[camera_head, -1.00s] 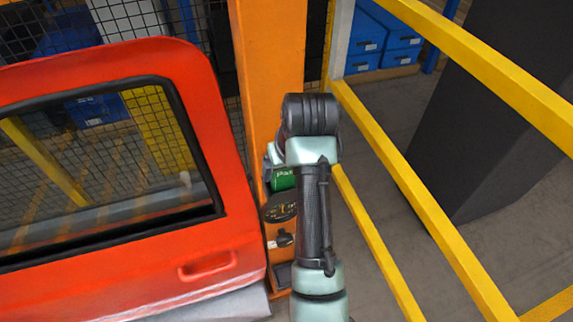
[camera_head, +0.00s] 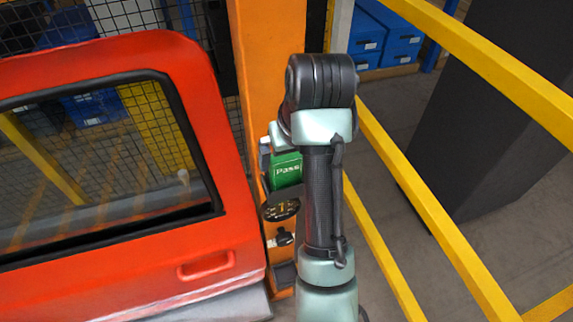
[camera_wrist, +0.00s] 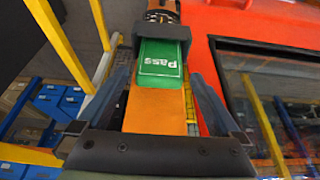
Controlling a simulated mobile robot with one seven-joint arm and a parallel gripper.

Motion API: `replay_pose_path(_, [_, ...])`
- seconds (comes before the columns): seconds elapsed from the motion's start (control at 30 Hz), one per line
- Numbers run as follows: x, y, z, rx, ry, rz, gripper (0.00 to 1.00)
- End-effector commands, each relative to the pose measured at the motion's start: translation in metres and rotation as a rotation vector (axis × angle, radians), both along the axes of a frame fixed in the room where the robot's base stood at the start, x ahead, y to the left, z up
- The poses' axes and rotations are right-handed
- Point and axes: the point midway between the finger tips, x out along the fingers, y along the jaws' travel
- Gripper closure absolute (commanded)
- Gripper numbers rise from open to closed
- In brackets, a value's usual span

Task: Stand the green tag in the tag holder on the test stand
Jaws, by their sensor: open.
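The green tag (camera_head: 287,171), marked "Pass", stands upright against the orange post in the head view. In the wrist view the tag (camera_wrist: 160,62) appears upside down, with its lower edge in the dark tag holder (camera_wrist: 178,31). In the head view the holder is a dark strip just below the tag, partly hidden by my arm. My gripper (camera_wrist: 160,85) is open, its two fingers apart on either side of the tag's line and holding nothing. In the head view my gripper is mostly hidden behind my wrist.
The orange test stand (camera_head: 268,60) carries a round gauge (camera_head: 281,209) below the tag. A red door (camera_head: 215,240) stands close on the left. Yellow rails (camera_head: 420,195) run along the right, with a dark cabinet (camera_head: 480,120) beyond. Blue bins (camera_head: 400,45) are behind.

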Motion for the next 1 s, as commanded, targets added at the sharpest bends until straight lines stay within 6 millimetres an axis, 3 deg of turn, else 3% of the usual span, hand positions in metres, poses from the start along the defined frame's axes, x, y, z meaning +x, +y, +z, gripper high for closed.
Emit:
replay_pose_path(0.03, [-0.004, -0.002, 0.015, -0.002, -0.004, -0.001, 0.0])
replay_pose_path(0.1, [-0.007, -0.004, 0.026, -0.002, 0.0, -0.003, 0.0])
replay_pose_path(0.4, [-0.019, -0.008, 0.055, -0.002, -0.002, -0.002, 0.0])
replay_pose_path(1.0, [-0.024, -0.008, 0.06, 0.0, 0.0, 0.001, 0.0])
